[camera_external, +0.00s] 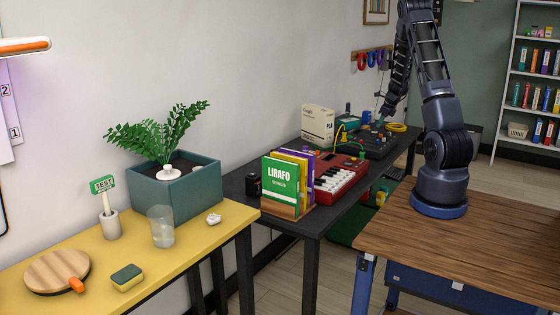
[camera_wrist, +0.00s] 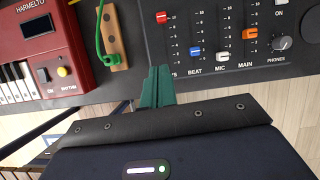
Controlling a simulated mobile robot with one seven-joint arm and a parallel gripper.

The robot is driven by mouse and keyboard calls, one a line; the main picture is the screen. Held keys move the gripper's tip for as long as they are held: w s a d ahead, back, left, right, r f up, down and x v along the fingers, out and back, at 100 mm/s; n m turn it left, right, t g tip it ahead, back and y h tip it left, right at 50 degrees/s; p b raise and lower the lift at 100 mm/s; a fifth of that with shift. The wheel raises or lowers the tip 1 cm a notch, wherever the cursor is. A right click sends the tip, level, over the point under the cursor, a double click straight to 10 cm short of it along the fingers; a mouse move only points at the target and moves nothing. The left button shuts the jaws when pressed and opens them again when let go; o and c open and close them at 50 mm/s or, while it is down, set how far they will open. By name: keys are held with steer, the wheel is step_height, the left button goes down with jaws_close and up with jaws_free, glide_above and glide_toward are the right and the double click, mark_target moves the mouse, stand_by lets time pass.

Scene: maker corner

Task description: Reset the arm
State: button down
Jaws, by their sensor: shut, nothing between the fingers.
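My arm stands on the brown wooden table (camera_external: 480,245) at the right and reaches toward the back end of the dark table. In the wrist view my gripper (camera_wrist: 158,72) shows as two green fingers pressed together, with nothing between them. The fingertips appear over the front edge of a dark mixer (camera_wrist: 215,75) with coloured sliders; I cannot tell whether they touch it. In the external view the gripper is small and hard to make out near the mixer (camera_external: 372,143).
A red keyboard (camera_wrist: 40,45) and a wooden block (camera_wrist: 112,38) with a green cable lie left of the fingers. Books (camera_external: 285,185), a white box (camera_external: 318,124) and a yellow ring (camera_external: 396,127) share the dark table. A yellow table (camera_external: 205,240) holds a planter (camera_external: 190,190).

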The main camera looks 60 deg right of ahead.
steer(key=w+a+r+n+y, duration=0.1)
steer(key=a+r+n, duration=0.5)
steer(key=a, duration=0.5)
steer(key=w+a+r+n, duration=0.2)
steer(key=a+r+n, duration=0.3)
steer(key=a+r, duration=0.5)
steer(key=w+a+r+n+y, duration=0.1)
steer(key=a+r+n, duration=0.45)
steer(key=a, duration=0.55)
steer(key=s+a+r+n+h, duration=0.1)
steer(key=s+a+r+n, duration=0.2)
steer(key=s+a+n, duration=0.6)
steer(key=s+a+r+n+h, duration=0.1)
steer(key=s+a+r+n, duration=0.3)
steer(key=s+a+n, duration=0.6)
steer(key=s+a, duration=0.3)
steer(key=a, duration=0.1)
steer(key=shift+a+r, duration=0.25)
steer(key=shift+r, duration=0.05)
